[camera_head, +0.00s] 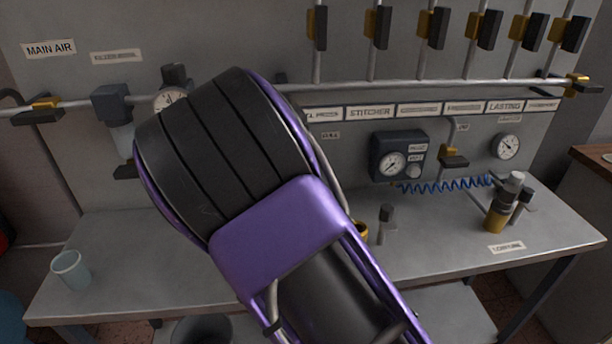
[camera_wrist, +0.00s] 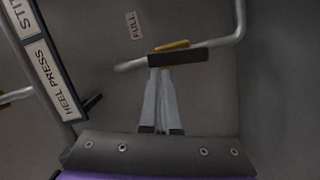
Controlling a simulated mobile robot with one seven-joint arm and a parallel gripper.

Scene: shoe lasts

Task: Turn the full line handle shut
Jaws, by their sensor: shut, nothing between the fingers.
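The full line handle (camera_wrist: 180,60) is a black lever with a yellow part at its valve. It lies roughly along a thin grey pipe in the wrist view, below a white label reading FULL (camera_wrist: 134,26). My gripper (camera_wrist: 159,72) has its two pale fingers together, with nothing between them. The fingertips meet the lower edge of the handle near its left end in the picture; whether they touch it I cannot tell. In the head view my purple and black arm covers the middle, and the handle and fingertips are hidden behind it.
A HEEL PRESS label strip (camera_wrist: 55,85) runs at left in the wrist view. In the head view a row of black and yellow valves hangs above. A regulator with gauge (camera_head: 398,157), a blue coiled hose (camera_head: 445,187) and a cup (camera_head: 71,271) are around the bench (camera_head: 430,255).

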